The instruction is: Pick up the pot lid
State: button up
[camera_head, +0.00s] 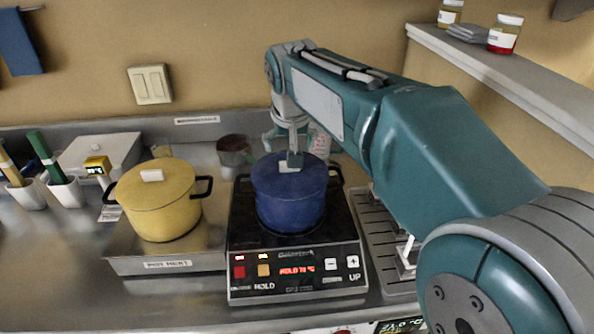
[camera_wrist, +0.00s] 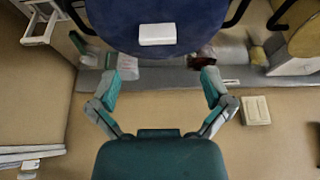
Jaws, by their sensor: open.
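A blue pot (camera_head: 289,207) stands on the hot plate, closed by a blue pot lid (camera_head: 266,172) with a pale block knob (camera_head: 287,168). In the wrist view the lid (camera_wrist: 190,18) fills the top centre, with its white knob (camera_wrist: 157,34) near the lower rim. My gripper (camera_head: 291,158) is right at the knob in the head view and hides part of it. In the wrist view my gripper (camera_wrist: 160,72) has its fingers spread wide, with nothing between them. The knob shows above the fingertips there; I cannot tell the exact gap.
A yellow pot (camera_head: 157,208) with its own lid stands on a metal tray (camera_head: 125,266) at left. The black hot plate (camera_head: 295,260) carries the blue pot. A dark red cup (camera_head: 234,150) stands behind it. A drain rack (camera_head: 378,232) lies at right, under my arm.

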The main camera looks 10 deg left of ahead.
aim_at(270, 176)
jog(key=x, duration=0.7)
jog(key=shift+w+f, duration=0.15)
jog(key=shift+w, duration=0.2)
jog(key=shift+w+f, duration=0.1)
jog(key=shift+f, duration=0.1)
jog(key=c, duration=1.2)
